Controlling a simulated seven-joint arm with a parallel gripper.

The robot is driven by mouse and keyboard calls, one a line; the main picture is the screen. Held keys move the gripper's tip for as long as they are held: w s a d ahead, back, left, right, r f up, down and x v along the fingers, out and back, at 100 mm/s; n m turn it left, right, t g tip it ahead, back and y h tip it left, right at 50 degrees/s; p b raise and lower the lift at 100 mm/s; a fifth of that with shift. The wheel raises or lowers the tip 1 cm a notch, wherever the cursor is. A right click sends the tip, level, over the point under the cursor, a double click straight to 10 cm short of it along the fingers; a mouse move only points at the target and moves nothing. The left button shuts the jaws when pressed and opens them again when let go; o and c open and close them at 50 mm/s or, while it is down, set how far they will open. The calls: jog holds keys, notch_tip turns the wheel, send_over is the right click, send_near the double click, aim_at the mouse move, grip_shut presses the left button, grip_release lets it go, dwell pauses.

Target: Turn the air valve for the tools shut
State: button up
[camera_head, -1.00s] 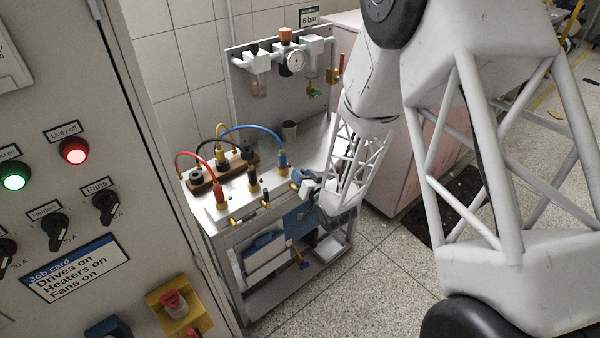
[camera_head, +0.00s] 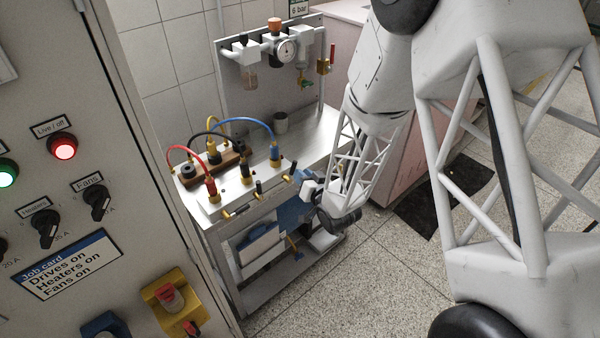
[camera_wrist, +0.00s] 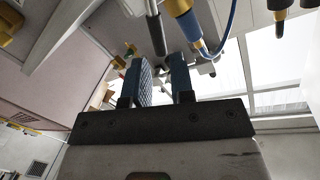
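Several brass valves with dark handles line the front edge of a small bench, below red, black and blue hose fittings; the right one (camera_head: 288,178) is closest to my gripper. A separate valve with an upright red lever (camera_head: 325,66) is at the right of the back panel. No label legibly marks which one feeds the tools. My gripper (camera_head: 308,188) is just off the bench's front right corner. In the wrist view its two blue fingers (camera_wrist: 162,68) stand apart, with nothing clearly held between them. The blue hose fitting (camera_wrist: 190,26) shows above the fingertips there.
A control cabinet (camera_head: 85,155) with lamps and switches stands at the left. A pink cabinet (camera_head: 395,165) is behind my arm. The floor in front is clear.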

jog(key=shift+s+a+f, duration=0.15)
jog(key=shift+a+f, duration=0.05)
jog(key=shift+a, duration=0.1)
jog(key=shift+c, duration=1.1)
jog(key=s+a+f+g, duration=0.1)
jog(key=s+a+f+n+g, duration=0.1)
jog(key=a+f+g, duration=0.1)
jog(key=s+a+f+n+g+h, duration=0.1)
jog(key=a, duration=0.1)
jog(key=shift+a+f, duration=0.2)
jog(key=shift+a, duration=0.05)
grip_shut()
jog(key=w+a+r+n+g+h, duration=0.1)
jog(key=r+g+h, duration=0.3)
jog(key=r, duration=0.5)
jog(key=w+a+r+n+g+h, duration=0.2)
jog(key=w+a+r+g+h, duration=0.1)
jog(key=r+h, duration=0.4)
notch_tip(320, 180, up, 2)
jog(key=shift+a+g, duration=0.15)
jog(key=shift+g, duration=0.75)
